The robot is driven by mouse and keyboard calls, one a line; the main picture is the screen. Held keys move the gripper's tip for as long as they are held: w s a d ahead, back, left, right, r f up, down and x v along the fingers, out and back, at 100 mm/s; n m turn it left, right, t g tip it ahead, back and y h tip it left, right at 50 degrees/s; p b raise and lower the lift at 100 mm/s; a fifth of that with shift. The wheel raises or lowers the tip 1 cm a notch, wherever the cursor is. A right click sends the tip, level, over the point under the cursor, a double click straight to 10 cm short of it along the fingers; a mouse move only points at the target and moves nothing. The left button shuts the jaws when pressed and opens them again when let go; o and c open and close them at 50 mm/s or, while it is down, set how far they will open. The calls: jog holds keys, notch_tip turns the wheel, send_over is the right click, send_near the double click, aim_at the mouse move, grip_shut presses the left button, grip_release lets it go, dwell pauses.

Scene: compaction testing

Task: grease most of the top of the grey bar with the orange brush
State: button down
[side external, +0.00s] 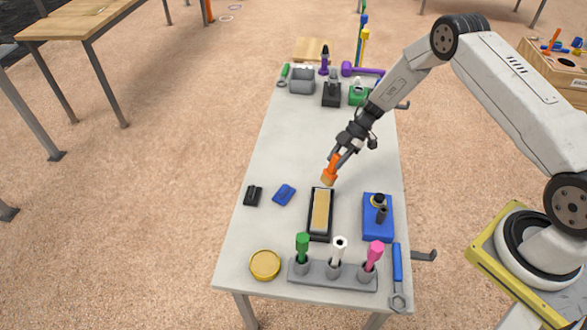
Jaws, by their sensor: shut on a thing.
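My gripper (343,155) is shut on the orange brush (331,169), which points down with its tan tip just above and beyond the far end of the bar's holder. The bar (320,211) lies lengthwise in a black holder (311,235) on the table. Most of its top looks tan, with a pale grey strip showing at the far end and thin pale edges. I cannot tell whether the brush tip touches anything.
A rack (320,279) with green, white and pink-handled tools stands at the near edge. A round yellow tin (265,264) is left of it. A blue block (377,217) and blue wrench (398,275) are right. Small black (253,196) and blue (284,194) pieces lie left. The table middle is clear.

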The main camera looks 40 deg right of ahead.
jog(key=shift+r, duration=1.15)
